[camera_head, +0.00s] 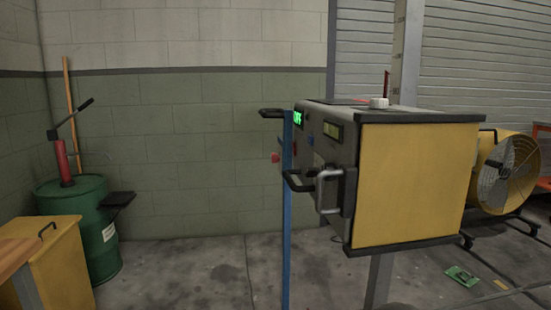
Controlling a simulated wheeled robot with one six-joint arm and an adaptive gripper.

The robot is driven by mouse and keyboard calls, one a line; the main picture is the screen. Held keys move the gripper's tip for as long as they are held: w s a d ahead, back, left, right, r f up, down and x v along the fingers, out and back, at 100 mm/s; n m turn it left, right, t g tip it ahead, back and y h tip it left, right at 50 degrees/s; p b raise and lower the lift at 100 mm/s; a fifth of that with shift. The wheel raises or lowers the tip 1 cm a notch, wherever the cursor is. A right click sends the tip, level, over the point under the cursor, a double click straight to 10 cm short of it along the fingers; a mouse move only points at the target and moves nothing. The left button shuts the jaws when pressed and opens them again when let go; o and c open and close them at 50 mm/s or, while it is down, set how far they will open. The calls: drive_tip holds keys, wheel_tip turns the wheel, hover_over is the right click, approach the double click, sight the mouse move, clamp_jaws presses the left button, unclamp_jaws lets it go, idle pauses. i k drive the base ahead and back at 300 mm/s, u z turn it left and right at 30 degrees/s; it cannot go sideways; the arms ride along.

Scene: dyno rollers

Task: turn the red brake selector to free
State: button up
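A yellow and dark grey control cabinet (410,190) stands right of centre, seen from its side at a steep angle. A small red knob (275,157) sticks out from its front side, partly behind a blue post (287,215). A thin upright red piece (387,86) shows above the cabinet top. I cannot tell which of these is the brake selector, and no setting label is readable. My gripper is not in view.
Dark handles (298,182) and a grey handle (328,190) jut out from the cabinet. A green drum (92,225) with a red hand pump (63,162) and a yellow cabinet (62,262) stand left. A yellow fan (505,170) stands right. Floor between drum and post is clear.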

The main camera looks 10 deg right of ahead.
sight(274, 157)
drive_tip(key=k, duration=0.3)
drive_tip(key=u, duration=0.75)
drive_tip(key=i, duration=1.35)
drive_tip(key=z, duration=0.25)
